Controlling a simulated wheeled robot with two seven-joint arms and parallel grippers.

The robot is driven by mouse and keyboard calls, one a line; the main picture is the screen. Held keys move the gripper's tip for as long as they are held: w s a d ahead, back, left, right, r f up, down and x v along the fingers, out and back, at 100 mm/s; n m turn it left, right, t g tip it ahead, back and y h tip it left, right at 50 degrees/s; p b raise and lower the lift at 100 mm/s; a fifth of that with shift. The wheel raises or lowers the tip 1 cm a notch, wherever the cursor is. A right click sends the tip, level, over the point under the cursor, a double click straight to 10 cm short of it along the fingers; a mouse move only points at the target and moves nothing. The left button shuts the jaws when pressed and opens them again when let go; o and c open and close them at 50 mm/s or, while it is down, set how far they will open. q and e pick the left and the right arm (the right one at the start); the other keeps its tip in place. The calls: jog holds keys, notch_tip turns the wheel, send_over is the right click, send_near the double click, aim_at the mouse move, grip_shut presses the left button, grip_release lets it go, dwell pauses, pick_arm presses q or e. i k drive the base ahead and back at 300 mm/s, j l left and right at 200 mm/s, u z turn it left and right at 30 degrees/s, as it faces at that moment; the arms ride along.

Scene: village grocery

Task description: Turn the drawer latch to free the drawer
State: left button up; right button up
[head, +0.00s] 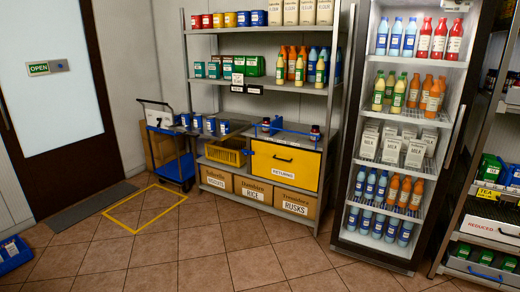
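A yellow drawer (285,173) with a black handle (283,159) and a white RETURNS label sits in the shelf unit, under a counter. It looks closed. Neither of my grippers is in view.
On the counter above the drawer are a blue item (291,129) and a dark jar (314,133). A yellow crate (225,152) stands left of the drawer, cardboard boxes (232,187) below. A fridge (400,130) stands to the right. The tiled floor (215,245) in front is clear.

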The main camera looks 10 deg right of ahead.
aim_at(247, 153)
jog(key=i+z, duration=0.2)
jog(key=i, duration=1.9)
